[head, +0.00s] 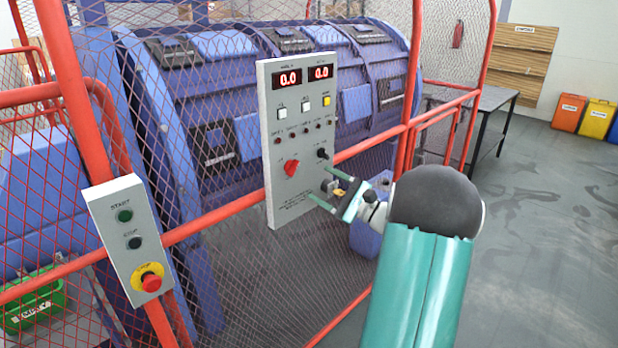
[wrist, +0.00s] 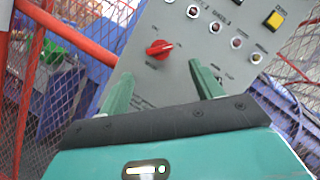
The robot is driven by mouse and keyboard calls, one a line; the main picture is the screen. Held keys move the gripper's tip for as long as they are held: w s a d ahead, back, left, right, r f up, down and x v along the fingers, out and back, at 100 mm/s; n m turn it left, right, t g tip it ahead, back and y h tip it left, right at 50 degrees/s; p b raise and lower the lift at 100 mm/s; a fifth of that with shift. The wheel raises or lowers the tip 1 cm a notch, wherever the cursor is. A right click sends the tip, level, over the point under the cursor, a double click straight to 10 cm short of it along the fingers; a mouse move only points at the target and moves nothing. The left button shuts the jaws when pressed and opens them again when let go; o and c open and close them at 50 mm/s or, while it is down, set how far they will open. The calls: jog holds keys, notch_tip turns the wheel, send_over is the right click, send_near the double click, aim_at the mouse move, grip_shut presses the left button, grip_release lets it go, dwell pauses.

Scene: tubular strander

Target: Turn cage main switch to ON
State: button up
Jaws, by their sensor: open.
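A grey control panel (head: 283,205) hangs on the red cage fence and also shows in the wrist view (wrist: 160,85). A red rotary switch (head: 291,168) sits on its lower left; I take it for the cage main switch, but its labels are too small to read. In the wrist view the red switch (wrist: 158,49) lies roughly crosswise, just beyond the fingertips. My gripper (head: 318,184) is open and empty in front of the panel, to the lower right of the switch in the head view. In the wrist view my green fingers (wrist: 160,70) flank the line to the switch without visible contact.
A black knob (head: 322,153) is right of the red switch. Push buttons (head: 305,104) and red 0.0 displays (head: 304,75) are above. A START/STOP box (head: 125,228) with a red emergency button (head: 151,283) is at left. Red rails (head: 218,220) cross behind the panel. Open floor lies right.

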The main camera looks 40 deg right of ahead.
jog(key=v, duration=0.6)
jog(key=shift+w+a, duration=0.1)
jog(key=shift+a, duration=0.05)
jog(key=w+a+n+g+y, duration=0.15)
jog(key=a+n+g, duration=0.4)
jog(key=a, duration=0.95)
jog(key=w+a+n+g+y, duration=0.15)
jog(key=a+n+g, duration=0.45)
jog(key=a, duration=0.8)
jog(key=s+a+n+g+h, duration=0.3)
jog(key=s+a+n+h, duration=0.6)
jog(key=s, duration=0.6)
jog(key=a+n, duration=0.2)
jog(key=a, duration=0.1)
jog(key=shift+a+n+h, duration=0.3)
jog(key=shift+n, duration=0.05)
jog(key=shift+c, duration=0.5)
